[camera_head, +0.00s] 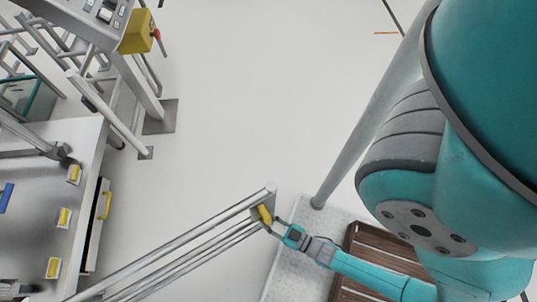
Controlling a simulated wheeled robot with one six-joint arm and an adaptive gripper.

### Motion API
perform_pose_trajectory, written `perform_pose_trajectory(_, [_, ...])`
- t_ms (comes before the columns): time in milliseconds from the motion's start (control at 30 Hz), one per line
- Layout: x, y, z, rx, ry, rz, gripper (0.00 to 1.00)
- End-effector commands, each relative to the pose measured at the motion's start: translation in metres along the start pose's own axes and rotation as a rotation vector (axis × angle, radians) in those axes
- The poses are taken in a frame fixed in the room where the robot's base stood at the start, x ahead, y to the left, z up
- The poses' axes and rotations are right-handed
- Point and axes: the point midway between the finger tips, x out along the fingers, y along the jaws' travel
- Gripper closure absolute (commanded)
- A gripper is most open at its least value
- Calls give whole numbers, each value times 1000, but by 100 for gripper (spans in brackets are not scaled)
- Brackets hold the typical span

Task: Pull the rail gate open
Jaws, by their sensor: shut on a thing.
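The rail gate (185,246) is a set of parallel grey metal bars running from the bottom left up to an end post near the picture's lower middle. A yellow handle (264,213) sits at that end. My gripper (276,226) reaches in from the right and is shut on the yellow handle. The fingertips are small in this view, and their exact contact on the handle is hard to make out. The gate's far lower-left end runs out of the picture.
A metal cabinet (84,140) with yellow handles stands at the left. A metal frame with a yellow control box (137,32) is at the upper left. A grey post (372,105) rises beside a brown slatted crate (362,243). The pale floor (225,110) in the middle is clear.

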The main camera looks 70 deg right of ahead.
Motion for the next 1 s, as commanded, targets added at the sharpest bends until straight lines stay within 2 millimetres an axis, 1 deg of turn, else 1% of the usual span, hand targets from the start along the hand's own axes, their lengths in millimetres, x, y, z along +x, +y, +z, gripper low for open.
perform_pose_trajectory(33, [7, -2, -7, -8, 22, -10, 100])
perform_pose_trajectory(167, [7, -1, -7, -8, 23, -10, 100])
perform_pose_trajectory(200, [7, -1, -7, -8, 23, -9, 67])
perform_pose_trajectory(267, [6, -1, -6, -7, 21, -8, 52])
perform_pose_trajectory(300, [5, -1, -6, -7, 19, -7, 50])
perform_pose_trajectory(567, [2, -1, -3, -4, 11, -4, 50])
perform_pose_trajectory(667, [-3, -1, -3, -4, 9, -5, 50])
perform_pose_trajectory(767, [-15, -1, -2, -2, 6, -6, 50])
perform_pose_trajectory(833, [-27, -1, -2, -3, 7, -7, 50])
perform_pose_trajectory(1000, [-62, -1, -2, -4, 7, -6, 50])
